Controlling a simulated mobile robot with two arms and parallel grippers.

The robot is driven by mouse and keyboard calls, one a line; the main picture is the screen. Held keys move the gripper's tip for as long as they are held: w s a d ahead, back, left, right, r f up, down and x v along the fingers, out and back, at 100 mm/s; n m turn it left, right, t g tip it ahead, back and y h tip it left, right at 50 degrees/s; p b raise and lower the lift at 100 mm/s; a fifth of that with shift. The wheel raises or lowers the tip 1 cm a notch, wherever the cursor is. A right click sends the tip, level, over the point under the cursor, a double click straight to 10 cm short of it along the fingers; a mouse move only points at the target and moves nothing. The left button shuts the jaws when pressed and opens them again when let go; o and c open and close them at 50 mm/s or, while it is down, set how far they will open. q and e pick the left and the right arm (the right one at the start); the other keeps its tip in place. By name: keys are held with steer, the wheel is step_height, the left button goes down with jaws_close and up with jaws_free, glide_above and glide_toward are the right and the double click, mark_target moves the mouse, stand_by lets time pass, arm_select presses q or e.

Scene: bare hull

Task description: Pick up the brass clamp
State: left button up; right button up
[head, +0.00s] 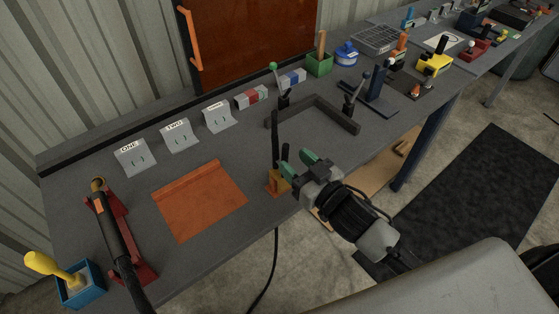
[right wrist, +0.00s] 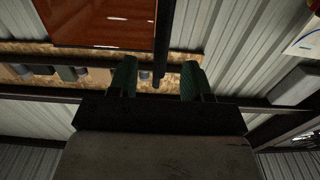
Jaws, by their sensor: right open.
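A small brass-orange block (head: 279,184), which looks like the clamp, sits at the front edge of the dark bench. A black upright rod (head: 275,138) rises from it. My right gripper (head: 297,163) is open and empty, with green fingertips, just right of the rod and above the block. In the right wrist view, a dark rod (right wrist: 161,45) shows between and beyond the spread fingers (right wrist: 157,78); the block is not visible there. I cannot tell whether a finger touches the rod. My left gripper is out of view.
An orange mat (head: 200,203) lies left of the block. A dark U-shaped frame (head: 314,112) with two levers stands behind. A red cradle (head: 131,232) with a black tube and a blue box (head: 87,287) are at the left. Labelled stands (head: 178,136) line the back.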

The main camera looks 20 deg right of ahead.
mark_target(287, 152)
steer(key=shift+w+a, duration=0.1)
steer(key=shift+w, duration=0.25)
steer(key=shift+w+a+r, duration=0.1)
steer(key=shift+w+r, duration=0.1)
steer(key=shift+w, duration=0.05)
steer(key=x, duration=0.1)
steer(key=p+x, duration=0.1)
steer(key=x, duration=0.1)
steer(key=p+x, duration=0.1)
steer(key=shift+w+a+r, duration=0.1)
steer(key=shift+a+r, duration=0.05)
steer(key=shift+r, duration=0.15)
steer(key=shift+w+f, duration=0.1)
steer(key=shift+w, duration=0.1)
steer(key=shift+s, duration=0.15)
steer(key=shift+c, duration=0.8)
jaws_close()
